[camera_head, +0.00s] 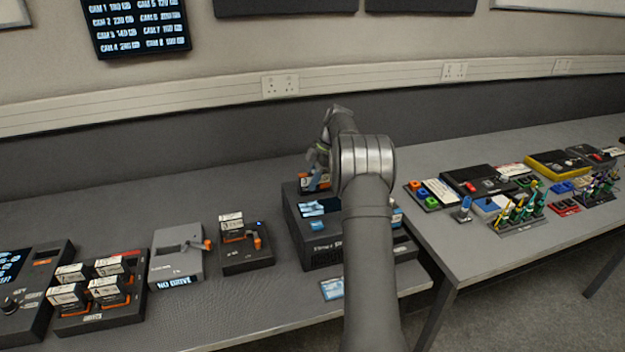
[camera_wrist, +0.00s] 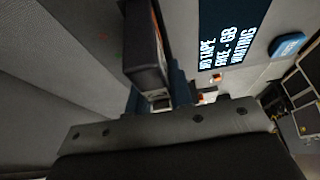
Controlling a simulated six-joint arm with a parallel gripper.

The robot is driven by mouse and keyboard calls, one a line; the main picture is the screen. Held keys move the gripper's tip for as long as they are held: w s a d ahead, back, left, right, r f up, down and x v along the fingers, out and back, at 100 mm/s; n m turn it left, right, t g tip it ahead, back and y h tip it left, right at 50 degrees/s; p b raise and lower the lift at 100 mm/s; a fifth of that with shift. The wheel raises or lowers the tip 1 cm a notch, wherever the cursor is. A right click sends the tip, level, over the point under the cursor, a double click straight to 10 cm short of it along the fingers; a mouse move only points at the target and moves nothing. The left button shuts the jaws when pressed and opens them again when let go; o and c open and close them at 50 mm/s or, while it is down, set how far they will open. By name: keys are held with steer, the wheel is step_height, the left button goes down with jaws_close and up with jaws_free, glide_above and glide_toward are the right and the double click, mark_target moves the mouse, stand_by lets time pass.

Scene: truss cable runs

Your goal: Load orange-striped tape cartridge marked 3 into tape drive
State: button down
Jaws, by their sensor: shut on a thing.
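My gripper (camera_head: 319,178) is above the back left of the dark tape drive (camera_head: 322,256), partly hidden by my arm. It is shut on a dark cartridge with an orange and white end (camera_head: 306,183); its number cannot be read. In the wrist view the cartridge (camera_wrist: 146,48) shows as a dark block ahead of the gripper body, beside the drive's screen (camera_wrist: 226,35). The screen reads "NO TAPE", "FREE - GB" and "WAITING". The slot is hidden, and I cannot tell whether the cartridge touches the drive.
A rack (camera_head: 98,318) of several orange-striped cartridges stands at left. A grey unit labelled "NO DRIVE" (camera_head: 176,262) and a dark holder with a cartridge (camera_head: 245,258) stand between rack and drive. A blue card (camera_head: 332,288) lies in front. The right table (camera_head: 470,255) holds other kit.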

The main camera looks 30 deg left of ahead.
steer(key=shift+f, duration=0.65)
steer(key=c, duration=0.9)
jaws_free()
steer(key=shift+r, duration=3.75)
steer(key=shift+f, duration=3.8)
steer(key=shift+r, duration=0.15)
